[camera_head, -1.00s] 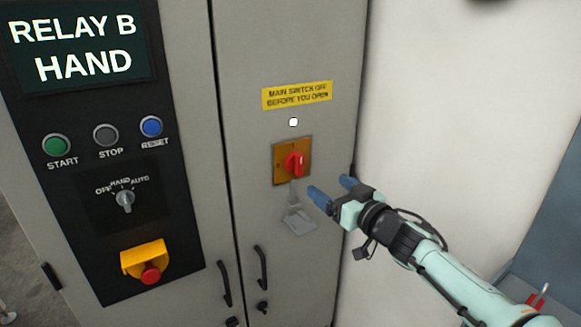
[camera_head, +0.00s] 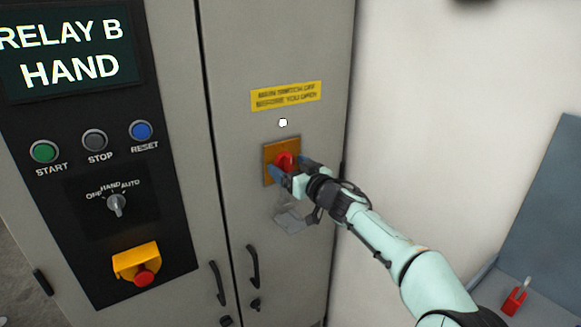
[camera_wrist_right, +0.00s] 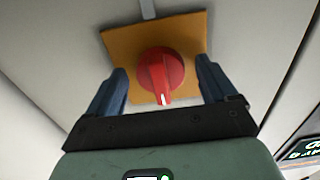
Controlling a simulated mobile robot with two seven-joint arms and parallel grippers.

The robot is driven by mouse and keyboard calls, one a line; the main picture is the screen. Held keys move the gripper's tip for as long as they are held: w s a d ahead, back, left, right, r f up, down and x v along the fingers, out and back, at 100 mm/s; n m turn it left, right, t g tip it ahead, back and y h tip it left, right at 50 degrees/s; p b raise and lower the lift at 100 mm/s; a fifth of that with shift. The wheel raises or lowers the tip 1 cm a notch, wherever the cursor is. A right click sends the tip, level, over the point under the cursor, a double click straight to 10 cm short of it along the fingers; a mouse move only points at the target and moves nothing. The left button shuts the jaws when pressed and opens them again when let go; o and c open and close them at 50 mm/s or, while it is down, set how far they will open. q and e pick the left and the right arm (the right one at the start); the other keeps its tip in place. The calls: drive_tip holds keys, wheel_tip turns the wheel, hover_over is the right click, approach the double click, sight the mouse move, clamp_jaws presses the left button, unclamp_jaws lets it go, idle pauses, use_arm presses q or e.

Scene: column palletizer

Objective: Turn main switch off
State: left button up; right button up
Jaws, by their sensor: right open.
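The main switch is a red rotary knob (camera_head: 284,161) on an orange-yellow plate (camera_head: 268,174) on the right cabinet door. In the right wrist view the red knob (camera_wrist_right: 161,74) shows a white mark at its lower edge, pointing toward the gripper. My right gripper (camera_head: 292,169) is at the knob, partly covering it in the head view. In the right wrist view my right gripper (camera_wrist_right: 162,92) is open, with one blue finger on each side of the knob and a gap visible on both sides. My left gripper is out of view.
A yellow warning label (camera_head: 286,96) is above the switch. Left is a black panel with buttons, a selector (camera_head: 116,204) and a red emergency stop (camera_head: 144,278). A red padlock (camera_head: 515,300) lies at lower right.

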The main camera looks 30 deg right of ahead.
drive_tip(key=shift+c, duration=0.3)
drive_tip(key=c, duration=1)
drive_tip(key=shift+n, duration=0.4)
drive_tip(key=n+p, duration=0.1)
drive_tip(key=n, duration=0.2)
drive_tip(key=shift+r, duration=0.1)
drive_tip(key=n, duration=0.4)
drive_tip(key=shift+d, duration=0.1)
drive_tip(key=n, duration=1)
